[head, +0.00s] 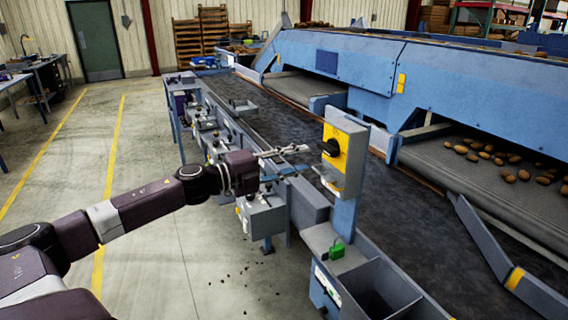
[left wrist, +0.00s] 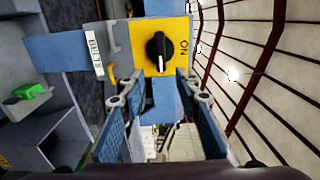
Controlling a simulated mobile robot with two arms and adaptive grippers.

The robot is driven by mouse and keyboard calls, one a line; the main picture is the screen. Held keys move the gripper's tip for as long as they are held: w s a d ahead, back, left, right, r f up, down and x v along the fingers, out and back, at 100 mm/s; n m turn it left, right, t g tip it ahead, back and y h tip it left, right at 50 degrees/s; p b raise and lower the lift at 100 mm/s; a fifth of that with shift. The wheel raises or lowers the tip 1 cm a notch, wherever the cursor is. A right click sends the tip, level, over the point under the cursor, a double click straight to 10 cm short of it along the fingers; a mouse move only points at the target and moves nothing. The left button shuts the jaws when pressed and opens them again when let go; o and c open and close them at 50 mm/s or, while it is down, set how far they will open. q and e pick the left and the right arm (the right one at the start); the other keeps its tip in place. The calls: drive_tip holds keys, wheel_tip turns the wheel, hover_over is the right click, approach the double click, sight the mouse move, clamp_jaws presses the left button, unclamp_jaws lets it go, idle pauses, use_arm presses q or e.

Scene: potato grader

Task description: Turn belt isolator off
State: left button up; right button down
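The belt isolator is a grey box (head: 345,125) on a blue post, with a yellow plate (left wrist: 176,30) and a black rotary knob (head: 331,147). In the left wrist view the knob (left wrist: 159,47) has a white mark pointing to the picture's bottom, a quarter turn from the sideways word ON. A white label reading BELTS (left wrist: 94,54) is beside the plate. My left gripper (head: 305,158) is open and empty, just left of the knob in the head view. In the wrist view its fingertips (left wrist: 155,88) are spread, with the knob beyond, apart from them. My right gripper is not in view.
A green padlock-like item (head: 337,251) lies on the grey ledge below the post, near an open grey bin (head: 385,290). The dark belt (head: 400,215) runs behind the isolator. Potatoes lie on the grader (head: 440,165). Concrete floor (head: 150,140) at left is clear.

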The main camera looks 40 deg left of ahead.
use_arm(q)
drive_tip(key=shift+v, duration=1.9)
